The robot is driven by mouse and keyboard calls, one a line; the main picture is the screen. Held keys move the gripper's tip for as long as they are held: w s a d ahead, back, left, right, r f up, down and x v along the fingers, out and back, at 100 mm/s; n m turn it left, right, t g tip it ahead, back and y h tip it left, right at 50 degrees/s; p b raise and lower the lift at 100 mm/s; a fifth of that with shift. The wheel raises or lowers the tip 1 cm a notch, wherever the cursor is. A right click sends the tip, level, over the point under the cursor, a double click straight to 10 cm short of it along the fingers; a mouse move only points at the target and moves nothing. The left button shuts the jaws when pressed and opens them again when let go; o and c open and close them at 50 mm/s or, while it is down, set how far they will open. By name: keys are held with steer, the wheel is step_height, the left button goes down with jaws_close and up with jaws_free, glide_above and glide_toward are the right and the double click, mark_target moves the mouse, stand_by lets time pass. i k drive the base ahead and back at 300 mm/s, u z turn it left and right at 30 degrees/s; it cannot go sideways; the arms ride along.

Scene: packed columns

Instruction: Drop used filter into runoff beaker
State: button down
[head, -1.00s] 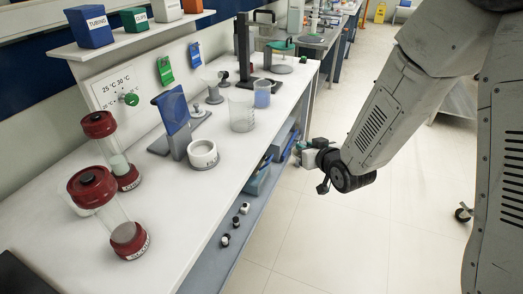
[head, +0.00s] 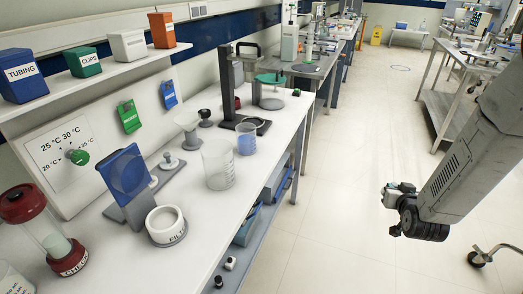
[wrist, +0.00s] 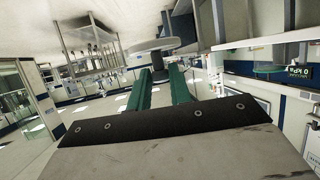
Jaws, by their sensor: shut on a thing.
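My gripper (head: 397,203) hangs over the open floor right of the bench, well apart from it. In the wrist view its two green fingers (wrist: 160,78) are closed on a dark piece between their tips. A pale grey disc (wrist: 150,44) shows just beyond; I cannot tell for sure that this is the used filter. On the bench stand a clear beaker (head: 218,168) and, behind it, a smaller beaker with blue liquid (head: 246,140). No runoff label is readable on either. A white round dish labelled like "FILT" (head: 165,226) stands nearer.
A blue panel on a stand (head: 124,180), a funnel (head: 187,122) and a red-capped column (head: 45,225) stand on the bench. A dark upright stand (head: 228,85) is behind the beakers. The floor (head: 320,220) between bench and arm is clear.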

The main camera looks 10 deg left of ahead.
mark_target(227, 185)
steer(key=u, duration=0.05)
steer(key=i, duration=0.9)
steer(key=u, duration=0.2)
